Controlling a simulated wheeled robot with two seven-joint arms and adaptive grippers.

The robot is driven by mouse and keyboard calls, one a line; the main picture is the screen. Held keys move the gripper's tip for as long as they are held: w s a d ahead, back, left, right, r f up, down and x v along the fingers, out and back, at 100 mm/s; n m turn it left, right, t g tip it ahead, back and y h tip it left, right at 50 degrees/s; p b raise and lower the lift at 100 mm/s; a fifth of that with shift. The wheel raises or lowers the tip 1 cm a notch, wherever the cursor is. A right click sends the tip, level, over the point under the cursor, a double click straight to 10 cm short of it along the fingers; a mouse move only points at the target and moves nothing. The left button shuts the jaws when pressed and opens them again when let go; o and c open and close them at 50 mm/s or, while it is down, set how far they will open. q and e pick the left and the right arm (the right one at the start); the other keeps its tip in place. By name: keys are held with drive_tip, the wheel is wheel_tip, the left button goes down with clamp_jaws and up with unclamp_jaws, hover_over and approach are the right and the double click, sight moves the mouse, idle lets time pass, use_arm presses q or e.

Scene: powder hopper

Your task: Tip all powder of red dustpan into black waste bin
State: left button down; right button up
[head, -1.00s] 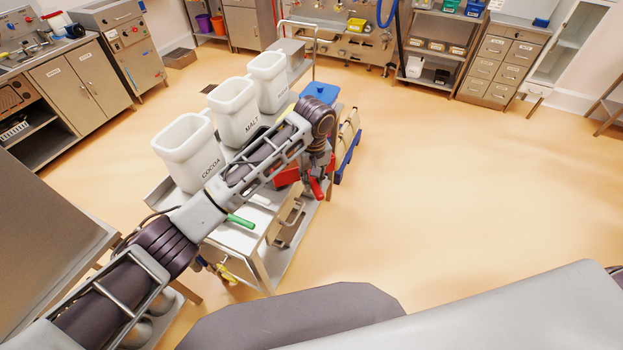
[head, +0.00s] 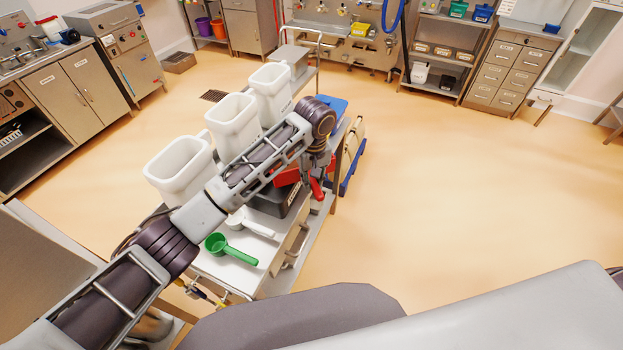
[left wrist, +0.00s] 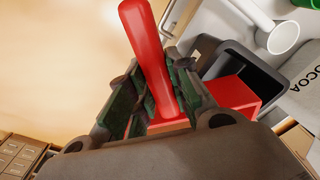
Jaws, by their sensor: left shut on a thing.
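The red dustpan shows in the head view (head: 287,176) as a red patch partly behind my arm. In the left wrist view its red handle (left wrist: 148,50) stands between the green-padded fingers of my left gripper (left wrist: 152,100), which is shut on it. The red pan (left wrist: 235,95) lies at the opening of the black waste bin (left wrist: 268,75). Whether it is inside or above the rim, I cannot tell. The black bin (head: 268,203) stands on the trolley in the head view, partly covered by my arm. Any powder is hidden. My right gripper is not in view.
White tubs (head: 180,168) stand along the trolley's far left side. A green scoop (head: 230,250) and a white scoop (head: 250,223) lie on the trolley top (head: 222,272) near the bin. A blue-lidded item is at the trolley's far end. Open floor (head: 450,200) lies to the right.

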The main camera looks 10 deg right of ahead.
use_arm(q)
drive_tip(key=shift+r, duration=0.15)
drive_tip(key=shift+a+r+h, duration=0.2)
drive_tip(key=shift+r+h, duration=0.6)
drive_tip(key=shift+h, duration=0.3)
drive_tip(key=s+a+r+t+h+b, duration=0.1)
drive_tip(key=a+r+t+h+b, duration=0.1)
drive_tip(key=a+h+b, duration=0.5)
drive_tip(key=r+h+b, duration=0.1)
drive_tip(key=h+b, duration=0.1)
drive_tip(key=h, duration=0.4)
drive_tip(key=shift+r+t, duration=0.4)
idle(1.0)
drive_tip(key=shift+s+a, duration=0.1)
drive_tip(key=shift+a, duration=0.05)
idle(2.1)
